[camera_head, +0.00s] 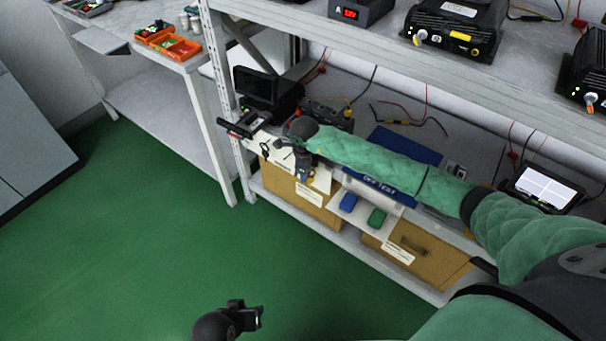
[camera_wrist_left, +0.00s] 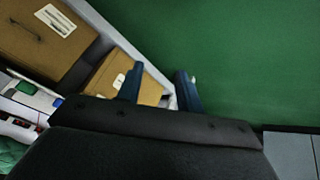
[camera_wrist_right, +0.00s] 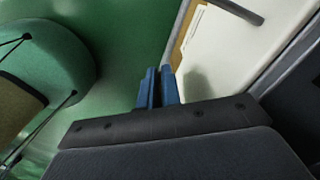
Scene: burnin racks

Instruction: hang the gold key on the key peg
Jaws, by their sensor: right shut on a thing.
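My right gripper (camera_head: 304,174) is in front of the rack's lower shelf, fingers pointing down. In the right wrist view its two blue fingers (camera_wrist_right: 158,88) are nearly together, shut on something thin. A small gold-orange spot (camera_head: 311,181) shows by the fingertips in the head view; it fits the gold key, but its shape is too small to make out. I cannot make out the key peg clearly; small dark items hang along the shelf's front edge left of the gripper. My left gripper (camera_head: 246,316) is empty over the green floor; its blue fingers (camera_wrist_left: 160,90) stand apart.
The lower shelf carries a dark monitor (camera_head: 268,92), a blue panel (camera_head: 405,146) and a tablet (camera_head: 543,188). Cardboard boxes (camera_head: 300,202) stand beneath it. A rack post (camera_head: 224,95) rises at the left. Orange bins (camera_head: 176,48) sit on another bench. The green floor in front is clear.

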